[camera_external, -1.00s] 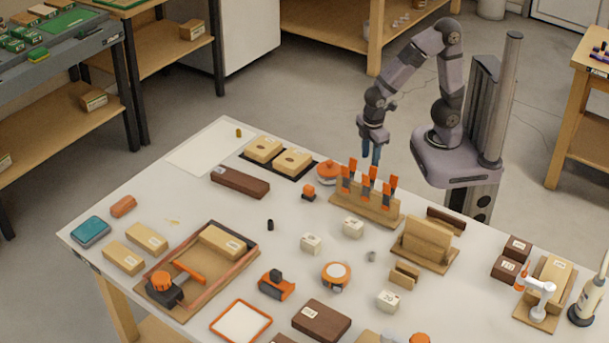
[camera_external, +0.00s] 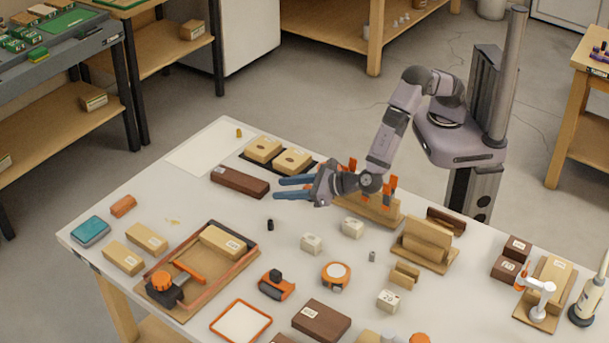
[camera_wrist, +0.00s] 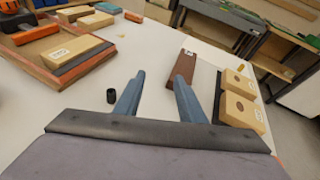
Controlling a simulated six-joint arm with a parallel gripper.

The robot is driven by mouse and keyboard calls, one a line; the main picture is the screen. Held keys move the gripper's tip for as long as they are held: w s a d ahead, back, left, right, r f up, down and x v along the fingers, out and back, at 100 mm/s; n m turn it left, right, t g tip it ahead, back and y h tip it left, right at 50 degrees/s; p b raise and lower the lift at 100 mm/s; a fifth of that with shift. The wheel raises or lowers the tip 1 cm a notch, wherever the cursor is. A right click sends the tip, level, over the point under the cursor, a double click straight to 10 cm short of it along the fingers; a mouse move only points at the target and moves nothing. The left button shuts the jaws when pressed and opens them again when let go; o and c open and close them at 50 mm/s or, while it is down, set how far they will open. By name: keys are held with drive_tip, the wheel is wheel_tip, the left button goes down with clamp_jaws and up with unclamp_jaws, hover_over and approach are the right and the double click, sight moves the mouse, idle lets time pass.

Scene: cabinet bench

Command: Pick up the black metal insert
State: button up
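The black metal insert (camera_external: 270,225) is a small dark cylinder standing upright on the white table, left of centre. In the wrist view the insert (camera_wrist: 111,96) stands just left of my left finger, outside the gap between the fingers. My gripper (camera_external: 275,189) is open and empty, with its blue fingers pointing left in the external view, above and behind the insert. In the wrist view my gripper (camera_wrist: 160,80) has its two fingers spread apart, with bare table between them. The insert is not touched.
A dark brown block (camera_external: 240,182) lies beyond the fingertips. Two tan blocks (camera_external: 293,162) sit on a black tray behind. A rack with orange-handled tools (camera_external: 378,208) stands beneath my wrist. A wooden tray (camera_external: 222,275) is front left. Table around the insert is clear.

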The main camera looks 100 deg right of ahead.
sight(277, 230)
drive_tip(key=s+a+f, duration=0.1)
drive_tip(key=a, duration=0.1)
drive_tip(key=s+a+f+y+b, duration=0.1)
drive_tip(key=a, duration=0.2)
drive_tip(key=a+f+y, duration=0.1)
drive_tip(key=a, duration=0.2)
drive_tip(key=shift+s+a+f+n, duration=0.15)
drive_tip(key=shift+s+f+n, duration=0.2)
drive_tip(key=shift+s+n, duration=0.05)
drive_tip(key=shift+x, duration=1.4)
drive_tip(key=shift+a+p+x, duration=0.15)
drive_tip(key=shift+p+x, duration=0.3)
drive_tip(key=shift+x, duration=0.7)
drive_tip(key=shift+a+p+x, duration=0.1)
drive_tip(key=shift+p+x, duration=0.3)
drive_tip(key=shift+x, duration=0.75)
drive_tip(key=shift+w+r, duration=0.15)
clamp_jaws()
